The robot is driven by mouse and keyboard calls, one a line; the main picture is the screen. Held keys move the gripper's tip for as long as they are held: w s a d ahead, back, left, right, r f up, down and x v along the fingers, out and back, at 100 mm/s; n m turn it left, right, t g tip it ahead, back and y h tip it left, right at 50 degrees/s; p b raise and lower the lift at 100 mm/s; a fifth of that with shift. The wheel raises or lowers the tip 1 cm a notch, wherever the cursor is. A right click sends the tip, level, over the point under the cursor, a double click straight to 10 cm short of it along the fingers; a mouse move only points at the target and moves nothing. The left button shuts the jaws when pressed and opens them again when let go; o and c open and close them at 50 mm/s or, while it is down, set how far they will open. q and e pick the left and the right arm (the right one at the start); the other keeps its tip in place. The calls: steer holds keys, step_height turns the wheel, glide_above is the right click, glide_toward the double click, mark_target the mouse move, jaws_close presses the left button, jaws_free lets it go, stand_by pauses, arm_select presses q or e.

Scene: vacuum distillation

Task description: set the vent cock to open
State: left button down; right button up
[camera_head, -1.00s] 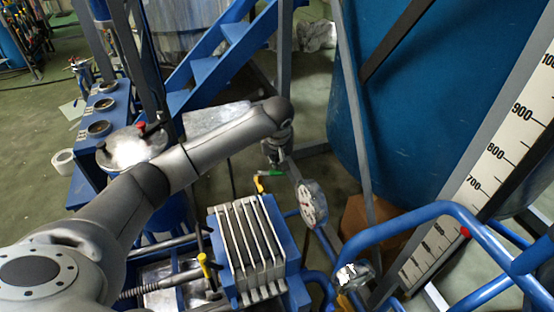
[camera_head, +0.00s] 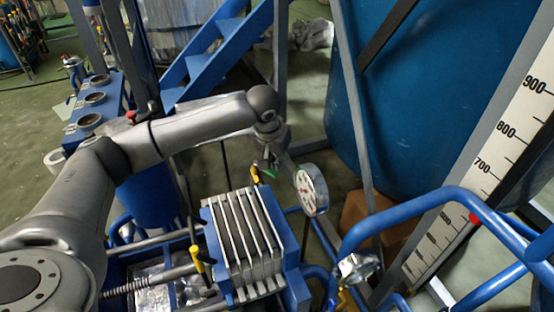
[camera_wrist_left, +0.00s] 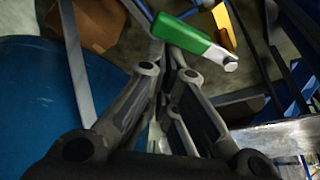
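The cock with the green handle (camera_head: 269,174) sits just below my left gripper (camera_head: 268,157) in the head view. I take it to be the vent cock; no label is readable. In the left wrist view the green handle (camera_wrist_left: 182,36) lies slanted across the top, with a metal end at its right. My left gripper (camera_wrist_left: 168,55) has its fingertips drawn together close to the handle's lower edge. I cannot tell whether they touch it, and nothing shows clamped between them. My right gripper is not in view.
A round gauge (camera_head: 311,190) stands right of the cock. A yellow handle (camera_head: 255,172) is close on its left. A plate stack (camera_head: 243,240) is below, blue pipe rails (camera_head: 430,205) are at the right, and a blue tank (camera_head: 400,100) is behind.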

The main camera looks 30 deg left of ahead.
arm_select(q)
steer(key=shift+s+d+m+b, duration=0.1)
steer(key=shift+s+m+b, duration=0.2)
steer(key=shift+s+b, duration=1.05)
